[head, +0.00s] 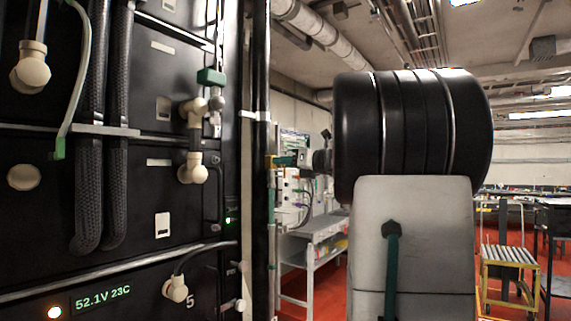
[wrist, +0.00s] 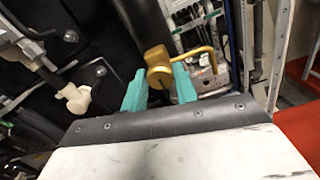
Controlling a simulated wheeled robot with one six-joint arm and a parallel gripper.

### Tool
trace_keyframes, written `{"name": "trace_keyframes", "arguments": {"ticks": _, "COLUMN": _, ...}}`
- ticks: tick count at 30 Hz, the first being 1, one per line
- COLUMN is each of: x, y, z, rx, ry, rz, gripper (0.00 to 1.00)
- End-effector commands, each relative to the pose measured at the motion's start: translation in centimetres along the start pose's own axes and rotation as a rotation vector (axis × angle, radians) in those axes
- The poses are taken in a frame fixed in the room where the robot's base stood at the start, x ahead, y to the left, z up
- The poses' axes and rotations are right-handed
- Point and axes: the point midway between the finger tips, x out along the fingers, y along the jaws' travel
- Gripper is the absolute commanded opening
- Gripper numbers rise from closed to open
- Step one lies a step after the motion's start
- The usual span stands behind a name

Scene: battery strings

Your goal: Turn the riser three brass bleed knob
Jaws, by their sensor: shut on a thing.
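The brass bleed knob (wrist: 157,68) sits between the two teal fingers of my gripper (wrist: 160,84) in the wrist view, at the lower end of a dark pipe (wrist: 141,28). My gripper is shut on it. A thin brass lever or tube (wrist: 196,51) runs off to its right. In the head view, my gripper (head: 286,160) is small, with a teal finger beside a bit of brass on the black vertical pipe (head: 262,90). My arm hides what lies to the right. No riser number is readable.
The black battery cabinet (head: 130,205) on the left has cream elbow fittings (head: 192,168), braided hoses (head: 88,150) and a 52.1V 23C display. Behind the pipe stands a grey bench (head: 325,228).

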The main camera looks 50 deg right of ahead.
Motion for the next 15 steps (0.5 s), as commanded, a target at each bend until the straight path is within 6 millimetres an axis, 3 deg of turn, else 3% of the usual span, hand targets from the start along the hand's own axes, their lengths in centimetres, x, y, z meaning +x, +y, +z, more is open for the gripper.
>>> {"name": "trace_keyframes", "arguments": {"ticks": 4, "x": 0.01, "y": -0.06, "z": -0.28, "rx": 0.002, "ry": 0.005, "rz": 0.001, "gripper": 0.06}}
{"name": "trace_keyframes", "arguments": {"ticks": 5, "x": 0.01, "y": -0.06, "z": -0.28, "rx": 0.002, "ry": 0.005, "rz": 0.001, "gripper": 0.32}}
{"name": "trace_keyframes", "arguments": {"ticks": 7, "x": 0.01, "y": -0.06, "z": -0.26, "rx": 0.002, "ry": 0.004, "rz": 0.001, "gripper": 0.50}}
{"name": "trace_keyframes", "arguments": {"ticks": 15, "x": -0.04, "y": -0.03, "z": -0.10, "rx": 0.000, "ry": 0.002, "rz": 0.000, "gripper": 0.50}}
